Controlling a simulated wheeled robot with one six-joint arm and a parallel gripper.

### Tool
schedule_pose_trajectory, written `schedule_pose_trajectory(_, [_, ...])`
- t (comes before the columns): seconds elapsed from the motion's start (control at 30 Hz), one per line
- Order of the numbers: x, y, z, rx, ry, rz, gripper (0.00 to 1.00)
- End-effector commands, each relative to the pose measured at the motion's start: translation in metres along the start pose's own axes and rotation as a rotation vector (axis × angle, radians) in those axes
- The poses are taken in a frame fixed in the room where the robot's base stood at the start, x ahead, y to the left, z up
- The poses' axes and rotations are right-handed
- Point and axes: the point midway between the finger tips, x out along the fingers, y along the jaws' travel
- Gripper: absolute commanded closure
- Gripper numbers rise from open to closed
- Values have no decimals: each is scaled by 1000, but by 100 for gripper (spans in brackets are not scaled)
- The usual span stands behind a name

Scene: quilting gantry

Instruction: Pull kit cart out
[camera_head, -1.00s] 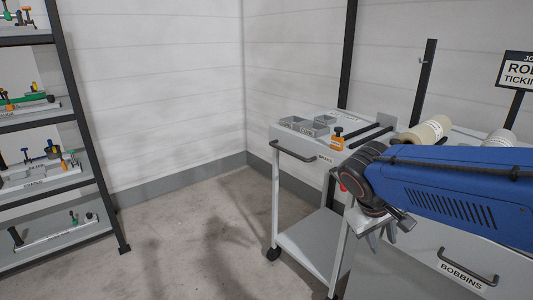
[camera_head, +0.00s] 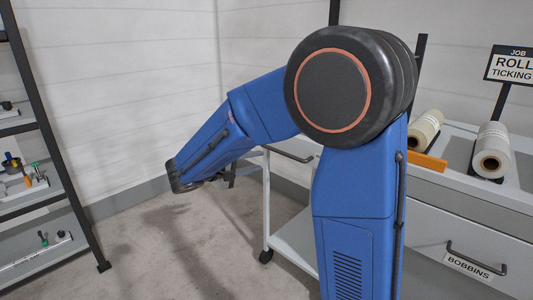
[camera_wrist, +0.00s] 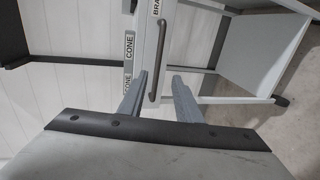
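The kit cart (camera_head: 266,205) is a pale grey wheeled cart with a lower shelf, mostly hidden behind my arm in the head view. Its dark bar handle (camera_head: 290,154) faces left, and one caster shows. In the wrist view the handle (camera_wrist: 163,50) runs lengthwise on the cart's white end face, beside labels reading "BRA…" and "CONE". My gripper (camera_wrist: 158,82) is open, with one finger on each side of the handle's line. In the head view my gripper (camera_head: 230,176) is left of the handle and looks apart from it. Contact is not visible.
A grey drawer counter (camera_head: 440,225) labelled BOBBINS stands at right, with rolls (camera_head: 490,150), an orange bar (camera_head: 430,161) and a ROLL TICKING sign (camera_head: 512,65). A dark-framed shelf rack (camera_head: 55,150) stands at left. The concrete floor between rack and cart is clear.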

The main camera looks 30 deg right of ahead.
Motion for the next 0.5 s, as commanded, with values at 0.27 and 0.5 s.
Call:
schedule_pose_trajectory(0.27, [10,1,-8,2,10,22,69])
schedule_pose_trajectory(0.5, [46,2,-8,1,7,21,69])
